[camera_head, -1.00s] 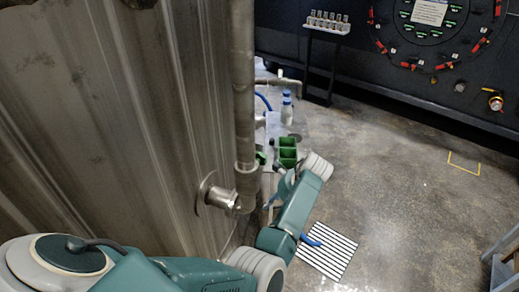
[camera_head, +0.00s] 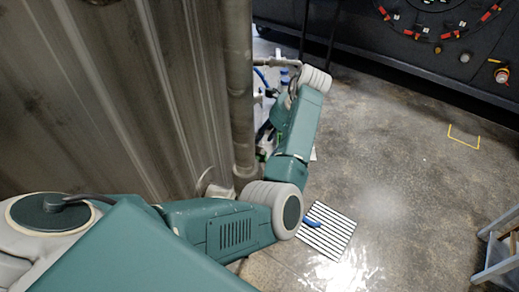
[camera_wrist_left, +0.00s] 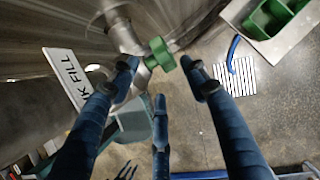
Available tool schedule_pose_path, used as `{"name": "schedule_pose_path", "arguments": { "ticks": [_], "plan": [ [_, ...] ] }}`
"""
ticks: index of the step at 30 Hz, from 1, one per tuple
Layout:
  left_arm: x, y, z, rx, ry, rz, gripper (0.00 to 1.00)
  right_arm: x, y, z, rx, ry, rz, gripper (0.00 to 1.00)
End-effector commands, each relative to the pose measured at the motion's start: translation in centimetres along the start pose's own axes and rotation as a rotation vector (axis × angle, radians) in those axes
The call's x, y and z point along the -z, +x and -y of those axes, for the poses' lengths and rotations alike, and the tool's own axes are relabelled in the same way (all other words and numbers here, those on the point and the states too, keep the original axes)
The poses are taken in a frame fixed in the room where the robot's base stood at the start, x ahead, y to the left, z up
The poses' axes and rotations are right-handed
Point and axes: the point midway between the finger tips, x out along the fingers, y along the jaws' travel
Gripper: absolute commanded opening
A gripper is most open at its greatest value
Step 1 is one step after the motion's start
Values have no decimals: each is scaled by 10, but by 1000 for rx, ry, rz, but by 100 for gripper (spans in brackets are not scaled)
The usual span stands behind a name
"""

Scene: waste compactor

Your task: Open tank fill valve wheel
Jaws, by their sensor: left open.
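The green valve wheel (camera_wrist_left: 160,54) shows edge-on in the left wrist view, on a metal pipe fitting (camera_wrist_left: 124,36). A white sign (camera_wrist_left: 70,75) reading "K FILL" is beside it. My left gripper (camera_wrist_left: 160,68) is open, its dark fingers spread on either side of the wheel, with a third finger below. I cannot tell whether any finger touches the wheel. In the head view my left arm (camera_head: 232,230) reaches past the vertical pipe (camera_head: 241,90), and arm and pipe largely hide the gripper and wheel. My right gripper is not in view.
A large ribbed metal tank (camera_head: 120,100) fills the left of the head view. A striped floor grate (camera_head: 328,233) and a blue curved handle (camera_head: 311,222) lie right of my arm. Open floor lies right.

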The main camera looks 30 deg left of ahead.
Motion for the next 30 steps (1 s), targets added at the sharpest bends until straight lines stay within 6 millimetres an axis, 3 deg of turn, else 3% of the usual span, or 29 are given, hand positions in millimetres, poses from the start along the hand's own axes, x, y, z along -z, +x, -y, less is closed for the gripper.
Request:
{"name": "schedule_pose_path", "arguments": {
  "ticks": [3,6,8,16,23,30],
  "plan": [
    [-2,23,-1,-5,-1,1,46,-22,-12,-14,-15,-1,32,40],
    [-2,40,-1,-3,-1,0,46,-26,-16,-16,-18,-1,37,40],
    [-2,50,-1,-3,0,0,46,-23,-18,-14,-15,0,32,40],
    [-1,70,0,1,-3,-1,46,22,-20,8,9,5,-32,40],
    [-1,71,0,1,-3,-1,46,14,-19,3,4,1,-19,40],
    [-1,70,0,1,-2,0,1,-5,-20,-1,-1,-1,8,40]
  ]
}}
